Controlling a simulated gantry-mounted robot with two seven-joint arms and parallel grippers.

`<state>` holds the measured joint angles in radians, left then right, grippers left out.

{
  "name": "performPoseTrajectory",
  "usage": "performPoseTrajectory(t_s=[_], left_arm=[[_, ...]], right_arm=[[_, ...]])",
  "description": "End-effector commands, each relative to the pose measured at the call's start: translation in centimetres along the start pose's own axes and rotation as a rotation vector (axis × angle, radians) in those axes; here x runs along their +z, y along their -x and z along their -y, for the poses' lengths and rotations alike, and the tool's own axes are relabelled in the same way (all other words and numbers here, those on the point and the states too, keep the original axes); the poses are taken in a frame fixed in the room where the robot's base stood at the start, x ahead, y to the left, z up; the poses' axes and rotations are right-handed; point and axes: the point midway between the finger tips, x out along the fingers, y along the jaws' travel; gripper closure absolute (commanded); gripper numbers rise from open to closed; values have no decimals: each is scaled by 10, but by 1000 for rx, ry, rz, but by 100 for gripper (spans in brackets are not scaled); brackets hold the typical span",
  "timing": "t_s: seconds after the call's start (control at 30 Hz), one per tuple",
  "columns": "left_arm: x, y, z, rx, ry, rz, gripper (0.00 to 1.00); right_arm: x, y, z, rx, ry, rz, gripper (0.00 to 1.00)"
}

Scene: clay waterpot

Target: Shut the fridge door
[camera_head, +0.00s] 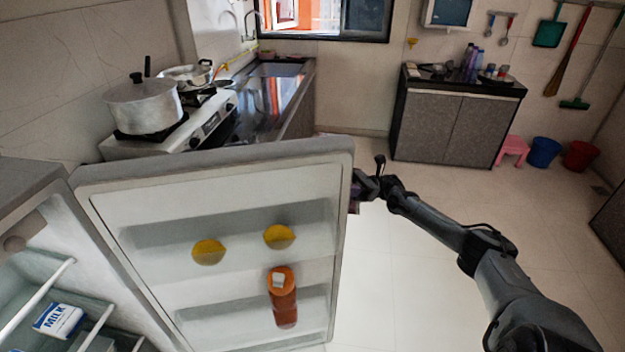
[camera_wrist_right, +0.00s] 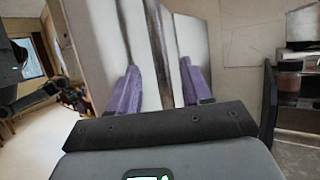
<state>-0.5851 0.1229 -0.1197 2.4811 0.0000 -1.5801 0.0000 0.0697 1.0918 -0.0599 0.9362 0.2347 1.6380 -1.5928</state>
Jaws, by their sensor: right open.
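The fridge door (camera_head: 225,200) stands wide open in the head view, its inner side with shelves facing me. My right gripper (camera_head: 357,192) is at the door's free edge on the right, partly hidden behind it. In the right wrist view my right gripper (camera_wrist_right: 158,88) is open, with its two purple fingers apart. A pale upright panel with a dark vertical strip, which looks like the fridge door (camera_wrist_right: 139,35), lies in front of and between the fingers. I cannot tell whether they touch it. My left gripper is not in view.
The fridge interior (camera_head: 40,275) at the left holds a milk carton (camera_head: 59,320). Two yellow items and an orange-capped bottle (camera_head: 283,300) sit in the door shelves. A stove with a pot (camera_head: 145,105) stands behind the door.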

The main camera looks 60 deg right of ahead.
Motion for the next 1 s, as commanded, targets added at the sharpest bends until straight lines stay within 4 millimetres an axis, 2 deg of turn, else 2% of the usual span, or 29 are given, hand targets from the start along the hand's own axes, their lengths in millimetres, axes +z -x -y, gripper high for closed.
performPoseTrajectory(t_s=[0.3, 0.5, 0.7, 0.93, 0.97, 1.0], left_arm=[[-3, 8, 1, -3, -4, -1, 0], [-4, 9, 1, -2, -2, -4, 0], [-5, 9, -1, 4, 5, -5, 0], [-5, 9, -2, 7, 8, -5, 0], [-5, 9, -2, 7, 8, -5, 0], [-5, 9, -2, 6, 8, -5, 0]], right_arm=[[1, -52, 0, 2, 0, 0, 52], [0, -73, 0, 0, -1, 0, 52], [0, -80, 0, 0, 0, 0, 52], [0, -81, 0, -1, 0, 0, 52], [0, -81, 0, -1, 0, 0, 53], [0, -81, 0, 0, 0, 0, 59]])
